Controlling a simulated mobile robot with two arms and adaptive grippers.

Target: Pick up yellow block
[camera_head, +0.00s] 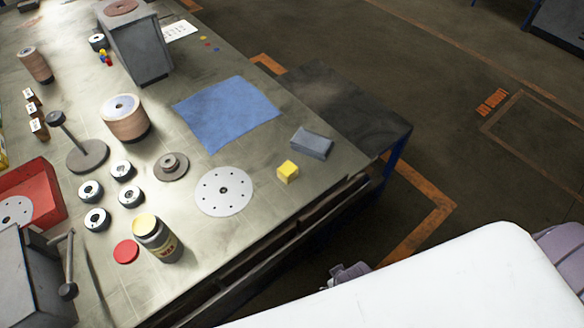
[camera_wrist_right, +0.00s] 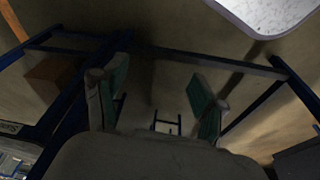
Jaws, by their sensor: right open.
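The yellow block (camera_head: 287,172) sits on the workbench (camera_head: 262,212) near its right edge in the head view. It stands just right of a white perforated disc (camera_head: 224,191) and below a grey block (camera_head: 312,143). My right gripper (camera_wrist_right: 158,82) shows in the right wrist view, with its two green-padded fingers spread apart and nothing between them. The wrist view shows no yellow block; blue frame bars and floor lie beyond the fingers. My left gripper is in neither view.
A blue cloth (camera_head: 227,112) lies behind the disc. A jar (camera_head: 157,238), a red lid (camera_head: 126,251) and several small rolls stand to the left. A dark lower table (camera_head: 345,103) adjoins the bench's right edge. Bare bench surrounds the yellow block.

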